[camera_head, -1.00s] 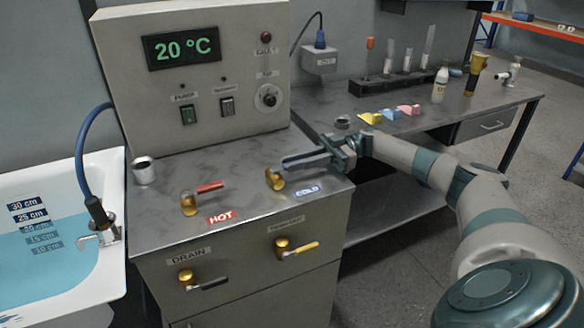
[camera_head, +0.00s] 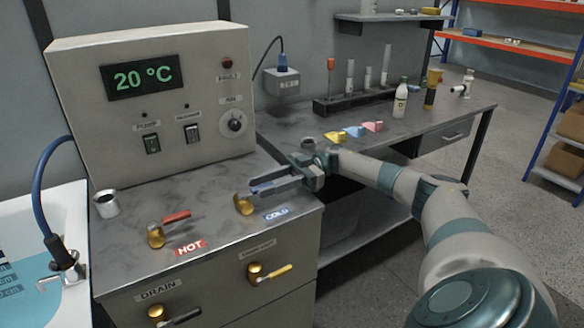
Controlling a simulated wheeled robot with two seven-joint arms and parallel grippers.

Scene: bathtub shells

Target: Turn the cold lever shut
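The cold lever has a brass hub (camera_head: 243,204) and a blue handle (camera_head: 263,187). It sits on the metal counter behind the blue COLD label (camera_head: 277,213). The handle points right and slightly back. My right gripper (camera_head: 272,184) comes in from the right, with its fingers along both sides of the blue handle. The fingers hide part of the handle, and I cannot tell whether they press on it. My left gripper is not in view.
The hot lever (camera_head: 168,229) with its red handle stands to the left. A metal cup (camera_head: 106,203) is behind it. The control box (camera_head: 160,100) reads 20 °C. Colored blocks (camera_head: 355,131) lie on the back bench.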

